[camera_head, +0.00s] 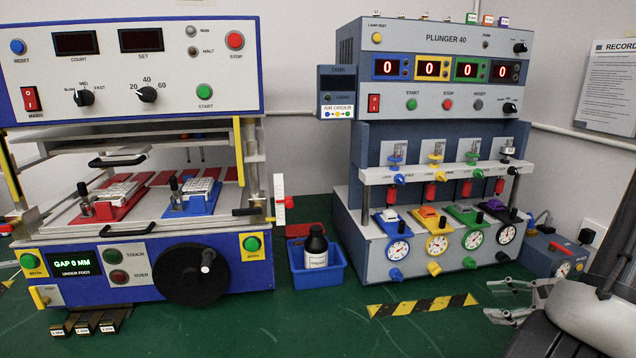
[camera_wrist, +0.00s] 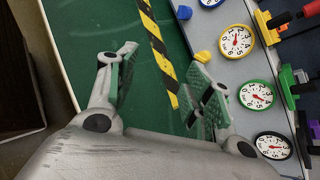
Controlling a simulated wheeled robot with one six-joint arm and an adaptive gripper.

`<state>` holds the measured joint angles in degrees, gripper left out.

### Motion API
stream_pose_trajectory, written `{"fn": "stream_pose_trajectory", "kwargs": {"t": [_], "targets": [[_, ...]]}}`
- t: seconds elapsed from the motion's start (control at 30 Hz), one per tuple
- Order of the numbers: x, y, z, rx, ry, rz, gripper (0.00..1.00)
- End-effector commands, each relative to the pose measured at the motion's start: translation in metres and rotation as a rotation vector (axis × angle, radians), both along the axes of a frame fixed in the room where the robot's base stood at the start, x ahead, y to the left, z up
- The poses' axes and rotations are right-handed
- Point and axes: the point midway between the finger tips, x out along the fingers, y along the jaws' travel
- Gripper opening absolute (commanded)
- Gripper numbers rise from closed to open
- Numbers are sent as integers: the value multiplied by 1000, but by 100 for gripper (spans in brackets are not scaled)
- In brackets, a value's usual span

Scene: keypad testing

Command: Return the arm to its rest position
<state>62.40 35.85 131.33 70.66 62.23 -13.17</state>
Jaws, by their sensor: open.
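My gripper (camera_head: 522,302) is at the lower right of the head view, above the green bench in front of the right end of the PLUNGER 40 machine (camera_head: 443,40). In the wrist view my gripper (camera_wrist: 165,85) has its two fingers wide apart with nothing between them. Green bench and part of a striped strip show between the fingers. My arm fills the lower right corner of the head view and hides the bench there.
A blue-and-white press (camera_head: 130,270) stands at the left. A yellow-black strip (camera_head: 423,306) lies on the green bench (camera_head: 330,325). A blue box (camera_head: 550,257) stands behind my gripper. The front middle is clear.

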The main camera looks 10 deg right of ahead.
Motion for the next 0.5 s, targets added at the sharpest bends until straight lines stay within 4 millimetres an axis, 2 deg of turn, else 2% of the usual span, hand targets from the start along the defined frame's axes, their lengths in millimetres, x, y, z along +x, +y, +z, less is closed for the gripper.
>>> {"fn": "stream_pose_trajectory", "kwargs": {"t": [0.03, 0.1, 0.2, 0.33, 0.5], "targets": [[-12, 16, 15, -50, 17, 122, 51], [-34, 34, 32, -134, 52, 304, 51], [-65, 50, 56, -283, 97, 564, 51], [-93, 53, 89, -517, 130, 866, 51], [-107, 48, 138, -865, 111, 1185, 51]]}}
